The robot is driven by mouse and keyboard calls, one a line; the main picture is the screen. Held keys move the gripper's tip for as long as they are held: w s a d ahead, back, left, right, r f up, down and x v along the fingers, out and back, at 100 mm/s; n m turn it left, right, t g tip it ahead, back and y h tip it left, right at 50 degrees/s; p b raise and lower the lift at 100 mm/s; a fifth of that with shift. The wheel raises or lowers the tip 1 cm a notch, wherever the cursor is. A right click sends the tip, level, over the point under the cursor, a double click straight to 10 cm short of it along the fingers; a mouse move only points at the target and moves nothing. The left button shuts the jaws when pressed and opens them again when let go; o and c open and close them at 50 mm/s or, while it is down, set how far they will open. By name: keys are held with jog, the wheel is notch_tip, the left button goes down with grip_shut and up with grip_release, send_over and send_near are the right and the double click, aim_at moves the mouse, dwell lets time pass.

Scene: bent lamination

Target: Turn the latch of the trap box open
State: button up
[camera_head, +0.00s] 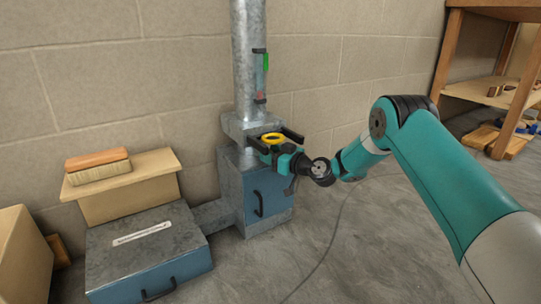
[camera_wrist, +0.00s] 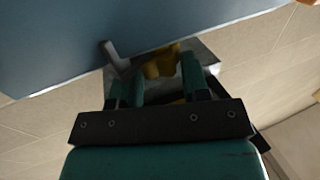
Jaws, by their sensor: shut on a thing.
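The trap box (camera_head: 268,186) is a grey metal box with a blue front and a dark handle, at the foot of a round metal duct. My gripper (camera_head: 272,152) is at its upper front, by a yellow ring (camera_head: 272,137). In the wrist view my gripper (camera_wrist: 160,72) is shut on a small yellow piece (camera_wrist: 162,62), which looks like the latch. A grey bent lever (camera_wrist: 116,56) stands out just left of the fingers, close to the blue panel (camera_wrist: 60,40). The fingers partly hide the yellow piece, and I cannot tell how far it is turned.
A low grey box (camera_head: 150,245) with a blue front is joined to the trap box at left. A brush (camera_head: 97,166) lies on a cardboard-coloured box (camera_head: 125,190) behind it. A wooden shelf (camera_head: 490,95) stands at right. The floor in front is mostly clear.

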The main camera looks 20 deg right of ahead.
jog(key=shift+w+d+n+g+y, duration=0.15)
jog(key=shift+n+g+y, duration=1)
jog(key=shift+g, duration=0.1)
jog(key=shift+w+d+n+g+y, duration=0.15)
jog(key=shift+n+g+y, duration=0.9)
jog(key=shift+g+y, duration=0.15)
jog(key=shift+w+n+g+y, duration=0.1)
jog(key=shift+n+g+y, duration=0.35)
jog(key=shift+g, duration=0.3)
jog(key=o, duration=0.9)
jog(key=shift+d, duration=0.25)
jog(key=v, duration=0.6)
jog(key=shift+s+d, duration=0.25)
jog(key=shift+s, duration=0.1)
